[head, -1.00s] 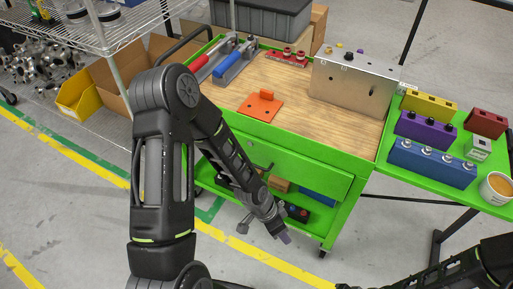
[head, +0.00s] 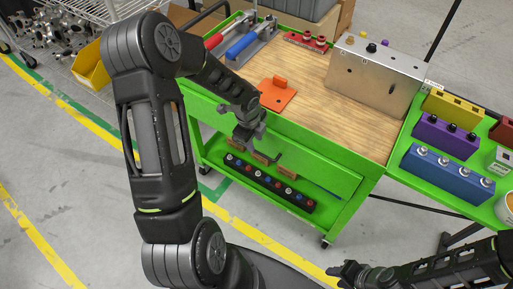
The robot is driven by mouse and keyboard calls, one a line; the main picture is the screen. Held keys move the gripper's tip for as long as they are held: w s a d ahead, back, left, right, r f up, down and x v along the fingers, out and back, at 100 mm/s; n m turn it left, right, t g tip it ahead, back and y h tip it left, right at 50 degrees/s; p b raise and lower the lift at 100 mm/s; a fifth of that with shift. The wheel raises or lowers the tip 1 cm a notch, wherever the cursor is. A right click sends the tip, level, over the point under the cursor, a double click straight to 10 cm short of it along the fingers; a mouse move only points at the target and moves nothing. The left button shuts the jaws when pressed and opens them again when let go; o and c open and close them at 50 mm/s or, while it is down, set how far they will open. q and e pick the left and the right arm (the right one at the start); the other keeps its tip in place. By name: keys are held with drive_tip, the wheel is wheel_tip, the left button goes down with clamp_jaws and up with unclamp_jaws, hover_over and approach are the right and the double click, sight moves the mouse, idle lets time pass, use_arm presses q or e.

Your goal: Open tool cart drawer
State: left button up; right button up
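The green tool cart (head: 335,228) stands in the middle of the head view, with a wooden work top. Its green drawer front (head: 318,168) sits below the top edge and looks shut. My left gripper (head: 251,137) is in front of the drawer front, near its middle. It hides part of the panel, including part of a dark handle (head: 279,157). I cannot tell whether it touches the handle or how far its fingers are apart. My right gripper (head: 350,273) is low at the right, away from the cart, above the floor; its finger opening is unclear.
A lower shelf holds a black strip with coloured knobs (head: 270,184). A green side table (head: 425,172) with coloured blocks stands at the right. Floor in front is open.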

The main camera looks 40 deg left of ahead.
sight(257, 151)
use_arm(q)
drive_tip(key=f, duration=0.3)
drive_tip(key=w+f, duration=0.1)
drive_tip(key=f, duration=0.2)
drive_tip(key=shift+w, duration=0.1)
drive_tip(key=shift+c, duration=0.3)
clamp_jaws()
idle(0.9)
